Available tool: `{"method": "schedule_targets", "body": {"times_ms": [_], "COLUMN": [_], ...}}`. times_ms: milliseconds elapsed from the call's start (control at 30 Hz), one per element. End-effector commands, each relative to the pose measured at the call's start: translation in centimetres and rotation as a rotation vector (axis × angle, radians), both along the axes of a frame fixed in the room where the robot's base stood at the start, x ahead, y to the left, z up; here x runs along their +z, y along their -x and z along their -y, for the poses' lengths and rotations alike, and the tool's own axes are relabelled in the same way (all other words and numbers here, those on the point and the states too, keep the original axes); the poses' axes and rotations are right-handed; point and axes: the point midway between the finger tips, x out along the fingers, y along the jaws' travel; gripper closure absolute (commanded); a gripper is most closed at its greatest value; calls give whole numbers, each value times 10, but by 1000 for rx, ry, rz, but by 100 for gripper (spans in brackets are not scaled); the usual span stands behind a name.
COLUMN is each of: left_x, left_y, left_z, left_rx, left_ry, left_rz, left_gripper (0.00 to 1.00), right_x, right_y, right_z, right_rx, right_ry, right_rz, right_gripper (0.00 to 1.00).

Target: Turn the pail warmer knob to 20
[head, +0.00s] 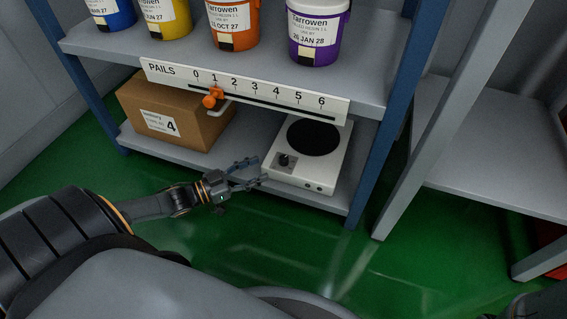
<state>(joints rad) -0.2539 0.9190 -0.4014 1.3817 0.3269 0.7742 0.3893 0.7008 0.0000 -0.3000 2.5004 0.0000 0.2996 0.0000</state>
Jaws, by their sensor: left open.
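The pail warmer (312,172) is a white box with a round black plate (314,137) on top. It sits on the lower shelf in the head view. Its dark knob (284,160) is at the near left of the top, and the knob's setting is too small to read. My left gripper (254,172) is open, with its fingertips just left of the warmer's near left corner, close to the knob but apart from it. Nothing shows between the fingers. My right gripper is not in view.
Above hangs a PAILS scale (300,97) with an orange slider (212,97) near 1. A cardboard box (172,112) marked 4 stands left of the warmer. Several labelled pails, one purple (318,30), stand on the upper shelf (370,82). A blue post (377,140) rises right of the warmer.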

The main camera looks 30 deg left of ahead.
Motion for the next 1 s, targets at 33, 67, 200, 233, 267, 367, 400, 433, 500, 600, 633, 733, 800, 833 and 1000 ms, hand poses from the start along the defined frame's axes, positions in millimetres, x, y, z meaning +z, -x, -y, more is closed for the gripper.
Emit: {"method": "schedule_targets", "body": {"times_ms": [33, 67, 200, 233, 267, 367, 400, 433, 500, 600, 633, 733, 800, 833, 1000], "left_x": [-5, -5, -6, -5, -5, -4, -4, -3, -2, -1, -1, 0, 0, 0, 0], "left_y": [-12, -17, -43, -48, -53, -65, -69, -72, -76, -80, -80, -81, -81, -81, -81], "left_z": [6, 10, 24, 27, 29, 36, 38, 40, 42, 44, 45, 45, 45, 45, 45], "left_rx": [-2, -2, -2, -2, -2, -1, -1, -1, -1, -1, -1, 0, 0, 0, 0], "left_ry": [1, 2, 0, 0, 0, 0, 0, -1, -1, -1, -2, -2, -2, -2, -2], "left_rz": [6, 7, 6, 6, 6, 4, 4, 3, 3, 2, 1, 0, 0, 0, 0], "left_gripper": [50, 50, 50, 50, 50, 50, 50, 50, 50, 50, 50, 50, 50, 50, 73], "right_x": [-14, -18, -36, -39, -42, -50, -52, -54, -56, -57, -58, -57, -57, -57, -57], "right_y": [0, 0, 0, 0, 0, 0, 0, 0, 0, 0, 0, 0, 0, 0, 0], "right_z": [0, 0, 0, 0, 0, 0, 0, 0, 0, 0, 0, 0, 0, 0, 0], "right_rx": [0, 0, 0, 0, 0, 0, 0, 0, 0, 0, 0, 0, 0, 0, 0], "right_ry": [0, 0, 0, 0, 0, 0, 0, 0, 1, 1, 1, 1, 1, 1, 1], "right_rz": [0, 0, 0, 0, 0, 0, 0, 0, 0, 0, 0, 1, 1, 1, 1], "right_gripper": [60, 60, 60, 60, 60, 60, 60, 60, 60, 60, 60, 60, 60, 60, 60]}}
